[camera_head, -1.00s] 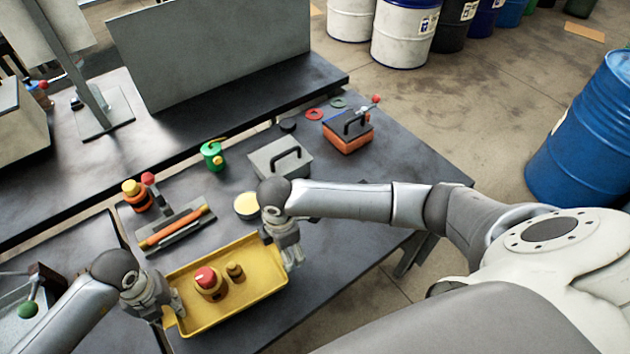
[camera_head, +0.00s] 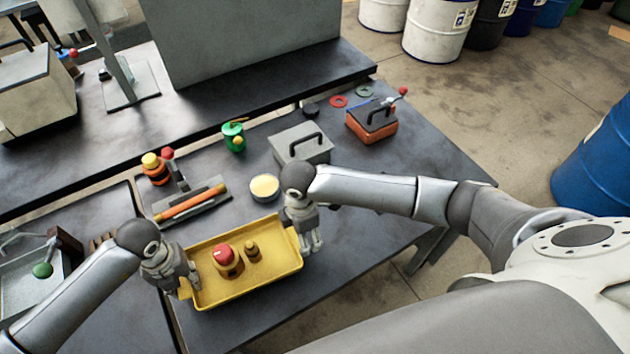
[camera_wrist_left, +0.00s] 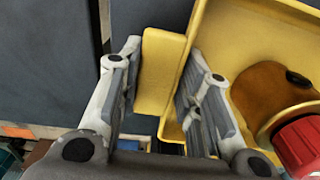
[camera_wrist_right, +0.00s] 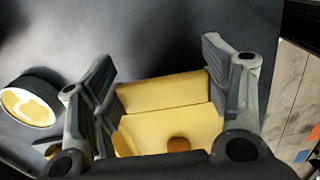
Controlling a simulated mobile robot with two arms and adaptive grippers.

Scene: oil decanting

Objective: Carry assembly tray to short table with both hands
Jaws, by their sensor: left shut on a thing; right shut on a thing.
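The yellow assembly tray (camera_head: 280,264) is over the front part of a dark-topped table (camera_head: 375,220) in the head view; I cannot tell whether it touches the tabletop. It holds a brown round part with a red cap (camera_head: 226,262) and a smaller brown part (camera_head: 252,251). My left gripper (camera_head: 187,280) is shut on the tray's left handle, which shows between the fingers in the left wrist view (camera_wrist_left: 155,75). My right gripper (camera_head: 314,240) is shut on the tray's right end, seen between the fingers in the right wrist view (camera_wrist_right: 162,92). I cannot tell which table is the short one.
Behind the tray stand an orange-rod fixture (camera_head: 192,203), a cream-topped round tin (camera_head: 265,188), a grey handled box (camera_head: 300,142), a green can (camera_head: 234,137) and an orange-and-black box (camera_head: 371,122). Another dark surface (camera_head: 120,300) lies at left.

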